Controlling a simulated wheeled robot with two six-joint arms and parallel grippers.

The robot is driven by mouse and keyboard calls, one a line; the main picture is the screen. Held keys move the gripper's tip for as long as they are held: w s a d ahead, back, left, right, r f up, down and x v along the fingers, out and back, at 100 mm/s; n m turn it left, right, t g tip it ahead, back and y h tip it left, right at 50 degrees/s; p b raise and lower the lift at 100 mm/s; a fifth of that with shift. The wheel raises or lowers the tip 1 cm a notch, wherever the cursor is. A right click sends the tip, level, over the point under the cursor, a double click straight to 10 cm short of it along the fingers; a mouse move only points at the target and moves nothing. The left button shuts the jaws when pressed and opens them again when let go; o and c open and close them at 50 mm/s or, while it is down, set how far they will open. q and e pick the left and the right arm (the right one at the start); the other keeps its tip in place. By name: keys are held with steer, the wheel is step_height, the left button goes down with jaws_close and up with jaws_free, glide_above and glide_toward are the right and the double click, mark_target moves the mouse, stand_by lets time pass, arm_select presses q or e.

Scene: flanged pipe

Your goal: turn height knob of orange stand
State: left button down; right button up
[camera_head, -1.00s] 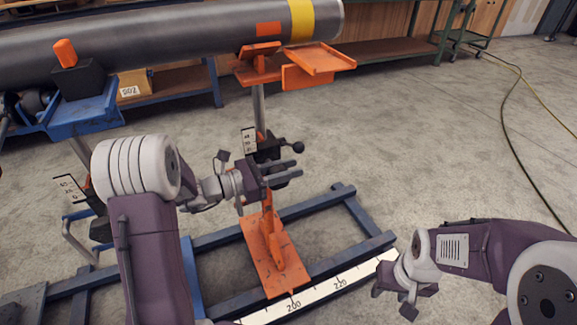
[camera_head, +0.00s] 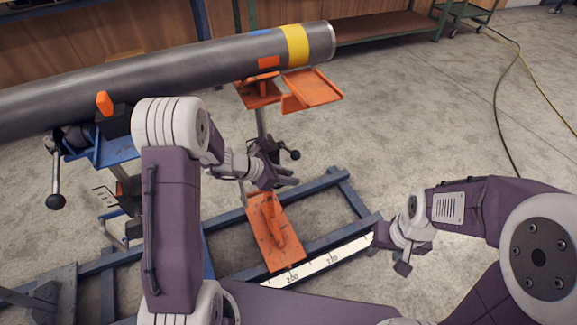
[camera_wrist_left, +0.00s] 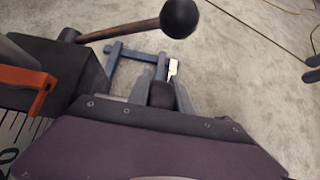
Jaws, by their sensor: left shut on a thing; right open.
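The orange stand (camera_head: 268,232) stands on the blue floor frame, its post rising to an orange cradle (camera_head: 260,94) under the pipe. A dark clamp block with a ball-ended lever (camera_head: 294,155) sits midway up the post. My left gripper (camera_head: 275,178) is at the block, shut on a dark part that I take for the height knob (camera_wrist_left: 162,95); my arm hides most of it. In the left wrist view the black ball (camera_wrist_left: 179,18) of the lever shows above the gripper. My right gripper (camera_head: 389,246) is open and empty, low at the right, near the frame's scale.
A grey pipe (camera_head: 180,75) with a yellow band lies across the stands. A blue stand (camera_head: 105,150) with a lever stands at the left. A white scale (camera_head: 325,260) runs along the blue frame (camera_head: 345,190). The floor at the right is clear except for a hose (camera_head: 500,90).

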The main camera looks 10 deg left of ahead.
arm_select(q)
steer(key=shift+s+f+g+y+p, duration=0.2)
steer(key=shift+f+g+y+p, duration=0.1)
steer(key=shift+f+y+p, duration=0.15)
steer(key=c, duration=1.2)
jaws_free()
steer(key=shift+o, duration=0.2)
steer(key=shift+w+r, duration=0.1)
steer(key=shift+a+r, duration=0.25)
steer(key=shift+r, duration=0.05)
steer(key=p+v, duration=0.3)
steer(key=v, duration=0.5)
steer(key=shift+p, duration=0.3)
steer(key=shift+s+a, duration=0.15)
steer(key=shift+s, duration=0.05)
